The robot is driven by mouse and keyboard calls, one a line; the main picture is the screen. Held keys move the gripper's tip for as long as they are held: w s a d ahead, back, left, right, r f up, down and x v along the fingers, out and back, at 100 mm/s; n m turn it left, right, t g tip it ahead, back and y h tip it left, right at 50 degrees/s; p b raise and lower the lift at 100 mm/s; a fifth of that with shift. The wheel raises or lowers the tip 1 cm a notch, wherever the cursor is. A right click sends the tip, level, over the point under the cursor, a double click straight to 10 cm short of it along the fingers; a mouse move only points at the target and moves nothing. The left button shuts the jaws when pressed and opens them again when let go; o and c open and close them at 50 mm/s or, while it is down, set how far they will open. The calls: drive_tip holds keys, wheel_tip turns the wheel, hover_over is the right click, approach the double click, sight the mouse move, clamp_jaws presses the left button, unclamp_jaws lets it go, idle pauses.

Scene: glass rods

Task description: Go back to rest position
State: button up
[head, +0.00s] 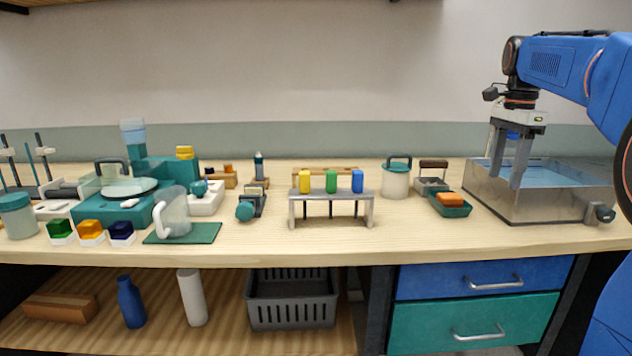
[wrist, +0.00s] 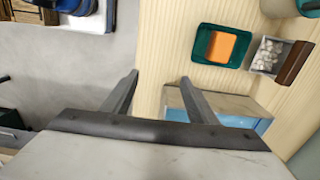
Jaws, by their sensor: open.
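My gripper (head: 508,182) is at the right in the head view, pointing down, with its two grey fingers apart and nothing between them. Its fingers overlap the front left part of the metal water basin (head: 552,205) in that view; I cannot tell the exact gap. In the wrist view the gripper (wrist: 160,78) is also open and empty, with the bench edge and grey floor beyond the fingertips. A metal rack (head: 330,193) stands mid-bench and holds yellow (head: 305,182), green (head: 331,181) and blue (head: 357,181) capped pieces.
A green tray with an orange sponge (head: 449,199) lies left of the basin, near a small bin with a brown-handled brush (head: 433,176). A lidded white jar (head: 396,180) stands behind. A clear jug (head: 173,213) and balance (head: 128,187) stand left. The front bench strip right of the rack is clear.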

drive_tip(key=s+a+f+n+t, duration=0.1)
drive_tip(key=s+a+f+n, duration=0.4)
drive_tip(key=s, duration=0.3)
drive_tip(key=s+a+f+n+t, duration=0.2)
drive_tip(key=s+a+f+n, duration=0.3)
drive_tip(key=s, duration=0.4)
drive_tip(key=s+a+f+n+t, duration=0.1)
drive_tip(key=s+a+f+n, duration=0.1)
drive_tip(key=s+f, duration=0.4)
drive_tip(key=s+a+f+n, duration=0.3)
drive_tip(key=s+f+n, duration=0.2)
drive_tip(key=s+f, duration=0.2)
wheel_tip(320, 180, down, 3)
drive_tip(key=shift+s+a+r+n+t, duration=0.2)
drive_tip(key=shift+s+a+n+t, duration=0.1)
drive_tip(key=shift+a+t, duration=0.1)
drive_tip(key=shift+d, duration=0.1)
